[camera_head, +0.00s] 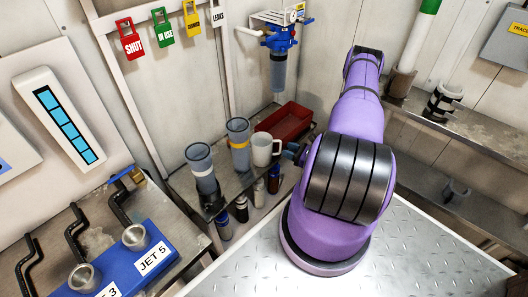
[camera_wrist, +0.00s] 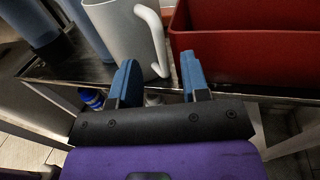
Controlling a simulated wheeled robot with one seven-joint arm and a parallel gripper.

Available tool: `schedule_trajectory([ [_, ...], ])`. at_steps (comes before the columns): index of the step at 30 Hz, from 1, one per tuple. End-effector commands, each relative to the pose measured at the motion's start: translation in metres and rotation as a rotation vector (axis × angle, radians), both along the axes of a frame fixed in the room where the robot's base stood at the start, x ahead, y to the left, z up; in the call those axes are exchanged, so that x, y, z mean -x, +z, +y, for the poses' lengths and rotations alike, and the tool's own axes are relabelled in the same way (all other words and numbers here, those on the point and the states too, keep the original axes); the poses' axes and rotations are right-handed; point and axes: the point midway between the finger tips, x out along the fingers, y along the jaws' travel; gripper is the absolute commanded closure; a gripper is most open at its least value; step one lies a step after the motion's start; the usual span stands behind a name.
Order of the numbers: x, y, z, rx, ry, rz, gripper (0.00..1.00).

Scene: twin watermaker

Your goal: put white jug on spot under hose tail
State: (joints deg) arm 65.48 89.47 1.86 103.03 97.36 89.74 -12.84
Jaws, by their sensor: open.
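The white jug (camera_head: 262,150) stands upright on the metal shelf, its handle facing my gripper. In the wrist view the jug (camera_wrist: 120,32) is close ahead, with its handle (camera_wrist: 158,40) toward the gap between the fingers. My gripper (camera_wrist: 160,62) is open, with its two blue fingers apart. In the head view my gripper (camera_head: 291,153) is just right of the jug, partly hidden by my purple arm. I cannot tell whether the fingers touch the handle. I cannot make out the hose tail or the spot under it for sure.
Two grey cylinders (camera_head: 202,168) stand left of the jug. A red tray (camera_head: 286,122) lies behind and to its right. Small bottles (camera_head: 273,180) stand below the shelf edge. A blue filter housing (camera_head: 278,65) hangs on the wall above. A blue jet block (camera_head: 130,262) is front left.

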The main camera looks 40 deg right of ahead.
Motion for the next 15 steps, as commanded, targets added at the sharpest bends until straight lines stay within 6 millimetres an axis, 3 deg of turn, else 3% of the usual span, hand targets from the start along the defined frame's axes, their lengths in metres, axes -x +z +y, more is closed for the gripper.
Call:
schedule_trajectory([
  [6, -0.026, 0.001, 0.007, 0.0, 0.0, 0.0, 0.58],
  [13, -0.028, 0.001, 0.008, -0.001, 0.0, 0.0, 0.58],
  [15, -0.028, 0.001, 0.008, -0.001, 0.0, 0.0, 0.74],
])
